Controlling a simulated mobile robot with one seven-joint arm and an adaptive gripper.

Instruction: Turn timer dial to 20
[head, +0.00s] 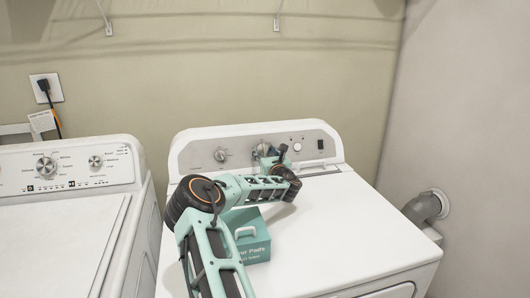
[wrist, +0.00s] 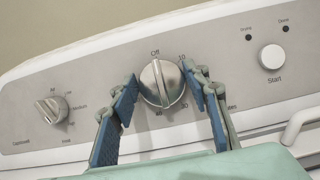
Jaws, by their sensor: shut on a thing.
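The timer dial (wrist: 161,84) is a round silver knob with a raised ridge on the dryer's control panel, marked Off at its top and 10 at upper right. Its ridge runs nearly upright, tilted slightly; I cannot tell which end is the pointer. The 20 mark is not readable, with the right finger over that side. My gripper (wrist: 160,74) is shut on the dial, with one blue-padded finger on each side. In the head view my gripper (head: 270,158) reaches the panel of the dryer (head: 340,215) and partly hides the dial.
A second knob (wrist: 52,109) is left of the dial, and a Start button (wrist: 271,57) is to its right. A washer (head: 60,235) stands at left. The dryer's right top is clear.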

